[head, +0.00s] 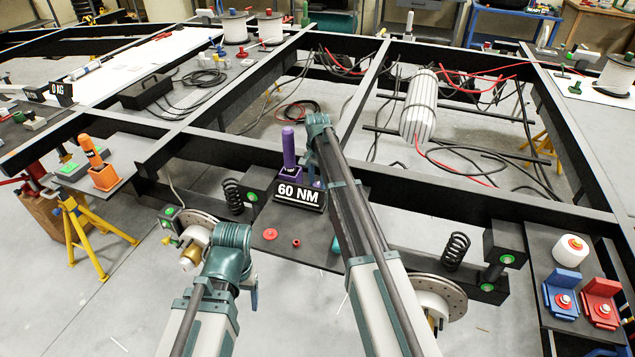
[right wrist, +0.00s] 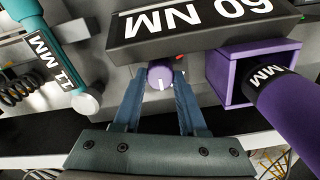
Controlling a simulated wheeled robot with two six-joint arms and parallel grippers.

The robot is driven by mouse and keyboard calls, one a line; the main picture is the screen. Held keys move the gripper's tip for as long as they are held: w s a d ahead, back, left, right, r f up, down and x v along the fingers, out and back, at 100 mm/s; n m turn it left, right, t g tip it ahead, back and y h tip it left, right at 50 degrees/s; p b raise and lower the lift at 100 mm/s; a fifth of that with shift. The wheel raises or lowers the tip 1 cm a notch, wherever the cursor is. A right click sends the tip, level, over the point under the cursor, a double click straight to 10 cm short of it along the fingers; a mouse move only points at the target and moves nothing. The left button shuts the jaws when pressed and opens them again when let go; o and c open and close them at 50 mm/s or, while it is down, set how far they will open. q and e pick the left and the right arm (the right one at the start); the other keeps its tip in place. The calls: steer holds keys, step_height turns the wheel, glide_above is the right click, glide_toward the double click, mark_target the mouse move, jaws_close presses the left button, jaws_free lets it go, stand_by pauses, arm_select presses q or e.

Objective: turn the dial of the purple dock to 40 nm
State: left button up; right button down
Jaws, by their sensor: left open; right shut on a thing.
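The purple dock (head: 291,171) stands on the dark shelf of the chassis, with a purple-handled tool (head: 288,146) upright in it. Its black display (head: 300,194) reads 60 NM; in the right wrist view the display (right wrist: 205,20) is upside down. The dock's purple dial (right wrist: 158,74), with a white mark, sits beside the purple socket. My right gripper (right wrist: 160,85) is shut on the dial, one blue finger on each side. In the head view my right arm mostly hides this grip. My left gripper (head: 254,295) hangs low at the front left, partly hidden, apart from the dock.
A teal 11 MM tool (right wrist: 40,55) is left of the dial in the right wrist view. A red disc (head: 270,234) lies on the shelf. Coil springs (head: 232,196) and brake discs flank the shelf. An orange dock (head: 104,177) stands far left; blue and red parts (head: 563,297) sit right.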

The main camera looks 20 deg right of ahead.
mark_target(317, 185)
steer(key=n, duration=0.5)
steer(key=shift+n, duration=0.3)
steer(key=n, duration=0.5)
steer(key=shift+n, duration=0.6)
steer(key=c, duration=0.8)
jaws_free()
steer(key=shift+o, duration=0.2)
step_height(317, 185, up, 14)
steer(key=p, duration=1.4)
